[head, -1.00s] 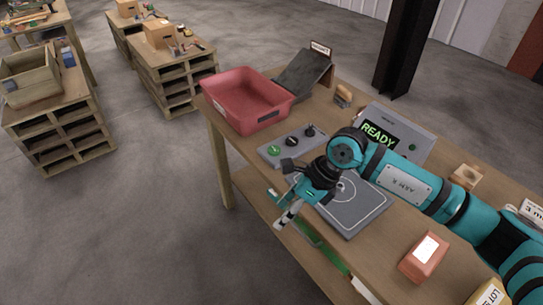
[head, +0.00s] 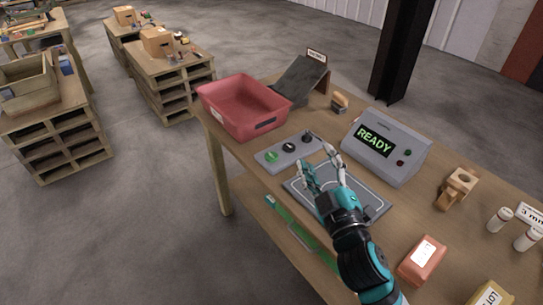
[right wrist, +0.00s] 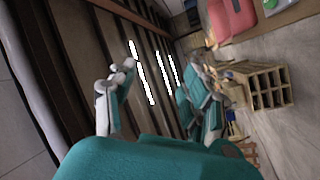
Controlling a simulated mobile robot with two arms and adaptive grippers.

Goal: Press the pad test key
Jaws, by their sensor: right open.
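A grey pad (head: 375,197) with white markings lies on the workbench, partly hidden by my right gripper (head: 317,160). The right gripper is open and empty, its fingers spread over the pad's back left part and pointing toward a key panel (head: 268,160). That panel carries a green button (head: 271,156) and two dark round controls, one of them (head: 289,147) in the middle. I cannot read which is the pad test key. The right wrist view also shows the spread fingers with nothing between them. A grey console (head: 398,141) shows "READY" in green. My left gripper is not in view.
A red bin (head: 240,98) stands behind the panel, beside a dark sloped chute (head: 300,80). A wooden holder (head: 457,188), white vials (head: 499,219) and a red box (head: 422,260) are to the right. Open floor lies left of the bench.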

